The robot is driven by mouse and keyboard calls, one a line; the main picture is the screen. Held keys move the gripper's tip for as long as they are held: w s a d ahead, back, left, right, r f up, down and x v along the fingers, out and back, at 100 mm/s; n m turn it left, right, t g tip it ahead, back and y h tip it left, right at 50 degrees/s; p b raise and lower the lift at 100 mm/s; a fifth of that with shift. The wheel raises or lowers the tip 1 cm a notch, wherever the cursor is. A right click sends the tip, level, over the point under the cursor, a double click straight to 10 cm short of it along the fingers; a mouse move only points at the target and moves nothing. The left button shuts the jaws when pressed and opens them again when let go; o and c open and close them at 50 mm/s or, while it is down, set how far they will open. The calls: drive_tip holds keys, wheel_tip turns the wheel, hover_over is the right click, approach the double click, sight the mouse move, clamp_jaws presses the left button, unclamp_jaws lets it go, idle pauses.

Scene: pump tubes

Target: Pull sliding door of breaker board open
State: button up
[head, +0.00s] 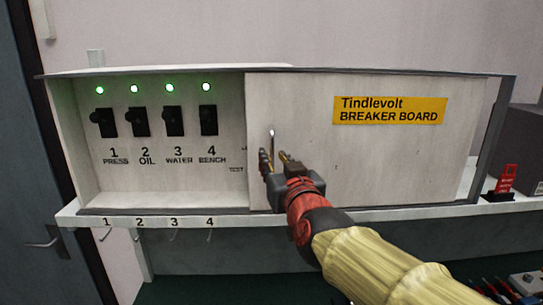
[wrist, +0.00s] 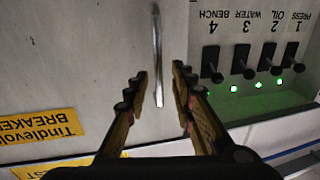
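The breaker board (head: 400,72) is a wide pale cabinet lettered "Tindlevolt BREAKER BOARD". Its sliding door (head: 400,165) covers the right part, and the left part is uncovered. The door carries a slim upright metal handle (head: 272,134) near its left edge; it also shows in the wrist view (wrist: 156,40). My gripper (head: 273,160) is in front of the door at the handle's lower end. In the wrist view its fingers (wrist: 157,85) are apart, one on each side of the handle's line, with gaps visible. Contact with the door cannot be told.
Several black breaker switches (head: 172,121) with green lights show in the uncovered left part. A white shelf (head: 150,219) with small hooks runs below. A red tag-like item (head: 505,180) stands at the right. A dark door (head: 40,190) is at the far left.

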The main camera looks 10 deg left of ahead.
drive_tip(key=v, duration=0.8)
drive_tip(key=shift+s, duration=0.25)
drive_tip(key=shift+d, duration=0.1)
drive_tip(key=s+f+g+b, duration=0.1)
drive_tip(key=s+f+g, duration=0.3)
drive_tip(key=f, duration=0.5)
drive_tip(key=s+f+g+b, duration=0.1)
drive_tip(key=s+f+g, duration=0.25)
drive_tip(key=f, duration=0.55)
drive_tip(key=s+d+f+m+g+h+b, duration=0.1)
drive_tip(key=s+d+f+b, duration=0.3)
drive_tip(key=d+f, duration=0.4)
drive_tip(key=s+d+f+m+g+h+b, duration=0.1)
drive_tip(key=s+d+f+h+b, duration=0.3)
drive_tip(key=d+f, duration=0.4)
drive_tip(key=s+d+f+m+g+h+b, duration=0.1)
drive_tip(key=s+d+f+m+h+b, duration=0.1)
drive_tip(key=d+f, duration=0.7)
drive_tip(key=s+d+m+b, duration=0.1)
drive_tip(key=s+b, duration=0.1)
drive_tip(key=s, duration=0.1)
drive_tip(key=shift+s+d+h, duration=0.15)
drive_tip(key=shift+d+h, duration=0.05)
drive_tip(key=shift+h, duration=0.1)
